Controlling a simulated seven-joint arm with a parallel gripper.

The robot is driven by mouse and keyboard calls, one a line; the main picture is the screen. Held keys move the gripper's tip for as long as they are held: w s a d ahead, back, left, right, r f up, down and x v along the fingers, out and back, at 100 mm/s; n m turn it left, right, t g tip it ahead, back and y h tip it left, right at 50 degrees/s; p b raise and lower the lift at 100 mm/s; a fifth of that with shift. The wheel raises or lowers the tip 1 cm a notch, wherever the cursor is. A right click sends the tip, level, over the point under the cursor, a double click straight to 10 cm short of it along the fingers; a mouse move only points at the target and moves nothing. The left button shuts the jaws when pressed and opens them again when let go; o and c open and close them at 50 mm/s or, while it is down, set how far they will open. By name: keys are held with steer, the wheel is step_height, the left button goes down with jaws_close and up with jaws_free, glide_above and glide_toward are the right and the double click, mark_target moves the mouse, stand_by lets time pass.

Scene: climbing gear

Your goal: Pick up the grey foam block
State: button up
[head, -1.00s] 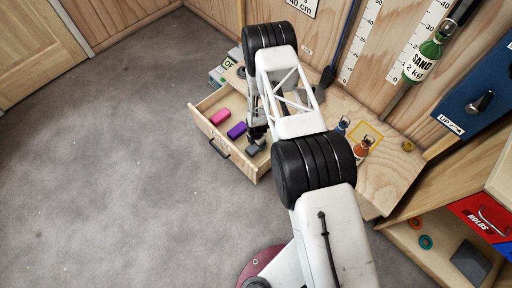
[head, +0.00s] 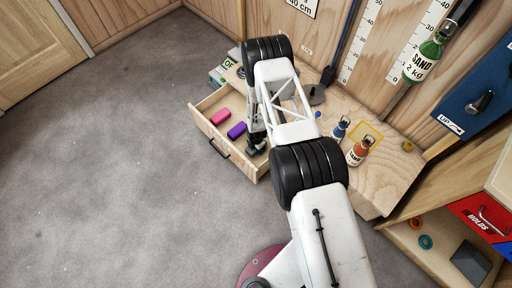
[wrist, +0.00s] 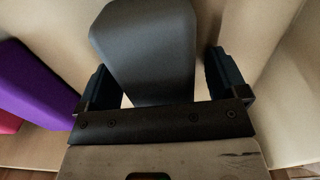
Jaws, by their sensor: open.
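The grey foam block (wrist: 145,50) lies in the open drawer (head: 207,127). In the wrist view it stands between the two dark fingers of my gripper (wrist: 157,75), with a finger on each side. Gaps show between the block and the fingers, wider on the right near the base. My gripper is open and reaches down into the drawer's near right end in the head view (head: 256,145). There the gripper and arm hide most of the block.
A purple block (wrist: 30,80) lies left of the gripper, with a pink block (head: 220,117) beyond it. The drawer walls are close around.

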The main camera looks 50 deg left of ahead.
stand_by(0.4)
steer(key=c, duration=1)
steer(key=shift+r, duration=0.2)
step_height(320, 180, up, 18)
steer(key=shift+f, duration=0.2)
stand_by(0.6)
stand_by(0.6)
